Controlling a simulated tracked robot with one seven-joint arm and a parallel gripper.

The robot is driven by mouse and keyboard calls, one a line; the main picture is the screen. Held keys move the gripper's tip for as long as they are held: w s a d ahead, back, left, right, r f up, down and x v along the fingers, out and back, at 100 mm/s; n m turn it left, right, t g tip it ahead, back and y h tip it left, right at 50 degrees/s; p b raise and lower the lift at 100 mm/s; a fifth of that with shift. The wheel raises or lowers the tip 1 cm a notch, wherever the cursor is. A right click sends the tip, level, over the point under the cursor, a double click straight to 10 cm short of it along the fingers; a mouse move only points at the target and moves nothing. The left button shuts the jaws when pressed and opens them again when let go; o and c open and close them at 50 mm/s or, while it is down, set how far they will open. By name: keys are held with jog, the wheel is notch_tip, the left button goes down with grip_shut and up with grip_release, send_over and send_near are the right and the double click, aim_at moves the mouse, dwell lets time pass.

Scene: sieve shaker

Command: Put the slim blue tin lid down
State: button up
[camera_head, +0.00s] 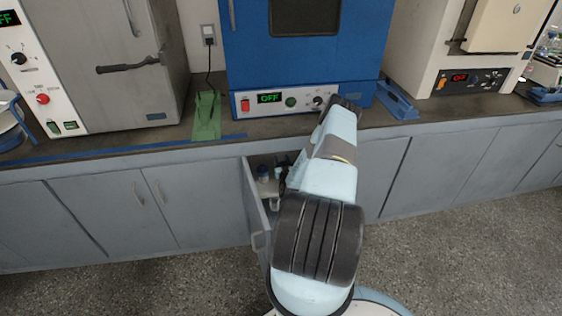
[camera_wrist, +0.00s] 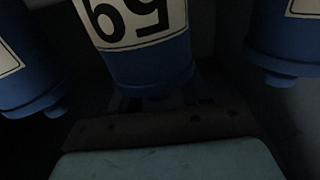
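In the dark wrist view, a tin with a cream, black-marked label and a blue lid (camera_wrist: 155,70) is straight ahead. Its label shows upside down. The lid's lower end in the picture is at my gripper (camera_wrist: 157,98). The fingers are too dark to tell whether they are open or closed on the lid. The lid appears to be on or against the tin; any gap cannot be seen. Similar tins with blue knobbed lids show at the left (camera_wrist: 35,95) and right (camera_wrist: 285,50). In the head view, my gripper is mostly hidden inside the open cabinet.
The cabinet door (camera_head: 256,215) stands open at the left of my arm. Small containers (camera_head: 264,174) sit inside on a light shelf. The blue oven (camera_head: 250,50) stands on the counter above. The neighbouring tins leave little side room. The floor (camera_head: 450,260) is clear.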

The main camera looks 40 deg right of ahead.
jog(key=shift+s+f, duration=0.1)
jog(key=shift+f, duration=0.1)
jog(key=shift+r, duration=0.25)
jog(key=v, duration=1.1)
jog(key=shift+s+a+r, duration=0.2)
jog(key=shift+s+r, duration=0.05)
jog(key=shift+s, duration=0.1)
